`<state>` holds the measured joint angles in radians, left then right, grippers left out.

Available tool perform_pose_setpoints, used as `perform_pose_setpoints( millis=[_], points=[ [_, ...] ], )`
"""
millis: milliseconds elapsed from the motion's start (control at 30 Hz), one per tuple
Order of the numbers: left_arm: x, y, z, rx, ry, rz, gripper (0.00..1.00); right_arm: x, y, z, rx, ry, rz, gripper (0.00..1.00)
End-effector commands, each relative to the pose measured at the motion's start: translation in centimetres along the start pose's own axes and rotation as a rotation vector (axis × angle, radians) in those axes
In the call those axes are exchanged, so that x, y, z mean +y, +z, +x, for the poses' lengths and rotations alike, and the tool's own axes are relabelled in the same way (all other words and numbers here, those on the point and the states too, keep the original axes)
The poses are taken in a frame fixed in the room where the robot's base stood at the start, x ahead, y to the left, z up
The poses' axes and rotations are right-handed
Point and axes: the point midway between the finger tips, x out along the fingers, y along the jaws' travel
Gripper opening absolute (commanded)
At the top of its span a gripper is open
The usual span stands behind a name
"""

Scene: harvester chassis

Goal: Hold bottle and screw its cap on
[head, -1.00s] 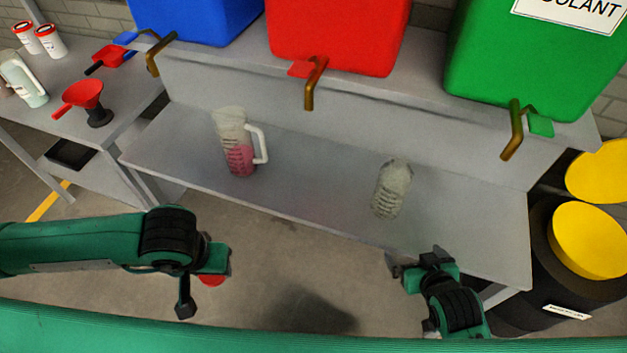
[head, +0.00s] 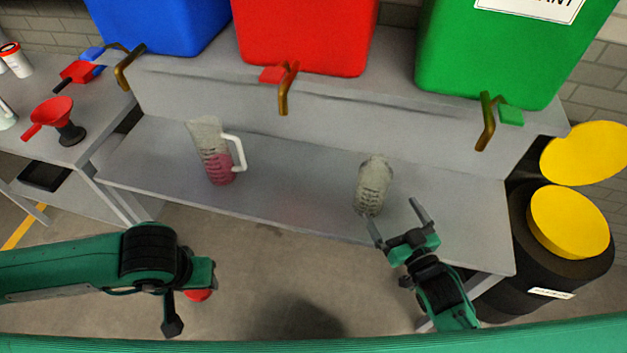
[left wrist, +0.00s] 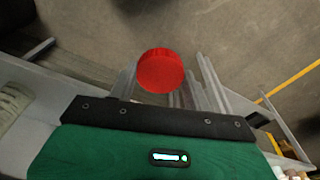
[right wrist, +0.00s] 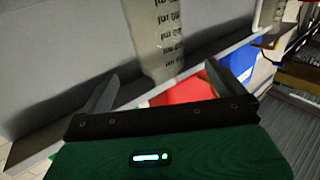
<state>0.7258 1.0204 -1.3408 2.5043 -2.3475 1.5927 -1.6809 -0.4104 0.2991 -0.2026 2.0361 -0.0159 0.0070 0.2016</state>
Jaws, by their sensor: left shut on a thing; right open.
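A red cap (head: 197,296) is held by my left gripper (head: 205,284), low at the front left of the head view. The left wrist view shows the round red cap (left wrist: 161,71) between the fingers. The translucent bottle (head: 373,187) with dark graduation marks stands on the grey lower shelf, right of centre. My right gripper (head: 393,213) is open and empty, just in front and to the right of the bottle. In the right wrist view, the bottle (right wrist: 158,38) lies ahead between the spread fingers, apart from them. The bottle's mouth is too blurred to tell.
A jug (head: 213,152) with pink liquid stands left on the same shelf (head: 290,178). Blue, red (head: 310,35) and green tanks (head: 490,55) with brass taps are above. A black drum (head: 545,260) with yellow lids is at right. A red funnel (head: 53,115) is on the left table.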

Motion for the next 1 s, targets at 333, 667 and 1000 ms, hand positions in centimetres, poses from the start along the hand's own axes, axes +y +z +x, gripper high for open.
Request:
perform_pose_setpoints(
  millis=[333, 667, 1000],
  points=[
    [0.0, -0.1, -0.9, 0.0, 0.0, 0.0, 0.29, 0.1, -0.2, 2.5, 0.0, 0.001, -0.001, 1.0],
    [0.0, -0.2, -2.0, 0.0, 0.0, 0.0, 0.29, 0.1, 0.0, 6.5, -0.001, 0.001, -0.001, 1.0],
    [0.0, -0.2, -2.0, 0.0, 0.0, 0.0, 0.29, 0.0, 0.1, 6.8, -0.002, 0.001, 0.0, 1.0]
  ],
)
